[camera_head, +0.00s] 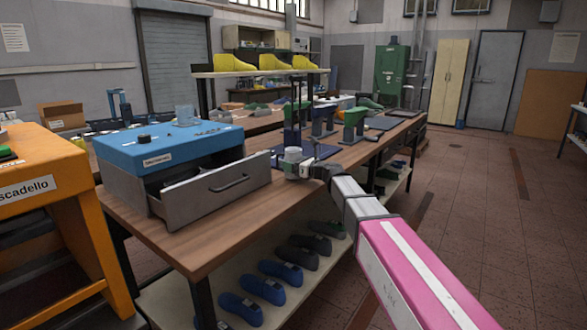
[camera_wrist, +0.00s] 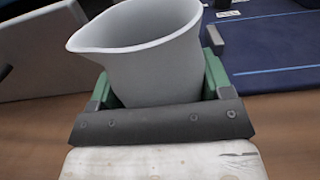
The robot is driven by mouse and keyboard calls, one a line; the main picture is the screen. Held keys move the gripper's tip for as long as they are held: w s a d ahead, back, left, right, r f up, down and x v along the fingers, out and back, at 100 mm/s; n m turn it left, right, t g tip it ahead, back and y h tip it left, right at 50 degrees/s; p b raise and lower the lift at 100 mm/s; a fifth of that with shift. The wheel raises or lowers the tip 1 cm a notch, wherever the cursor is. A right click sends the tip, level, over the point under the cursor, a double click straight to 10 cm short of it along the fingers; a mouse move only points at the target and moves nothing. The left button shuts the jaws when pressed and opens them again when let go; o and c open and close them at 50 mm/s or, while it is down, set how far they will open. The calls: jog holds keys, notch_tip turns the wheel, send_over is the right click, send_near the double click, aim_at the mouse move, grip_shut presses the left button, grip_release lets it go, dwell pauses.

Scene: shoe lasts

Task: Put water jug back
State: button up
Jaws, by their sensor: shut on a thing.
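The water jug is a light grey, open-topped vessel with a pouring lip. In the wrist view the jug (camera_wrist: 150,55) sits between the green fingers of my gripper (camera_wrist: 160,85), its lip pointing left. In the head view the jug (camera_head: 293,155) is small, upright-looking, and above the wooden bench near its right side. My gripper (camera_head: 305,170) is shut on it there. The jug's lower part is hidden by my gripper in the wrist view. I cannot tell whether its base touches the bench.
A blue-topped cabinet (camera_head: 170,145) stands left on the bench (camera_head: 215,240), its grey drawer (camera_head: 220,187) pulled out. A bluish translucent container (camera_head: 185,115) is on top. A dark blue mat (camera_head: 318,151) lies behind the jug. Shoe lasts (camera_head: 262,290) fill the lower shelf.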

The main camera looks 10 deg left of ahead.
jog(key=shift+f, duration=0.7)
jog(key=o, duration=1.1)
jog(key=shift+c, duration=0.2)
jog(key=v, duration=1.2)
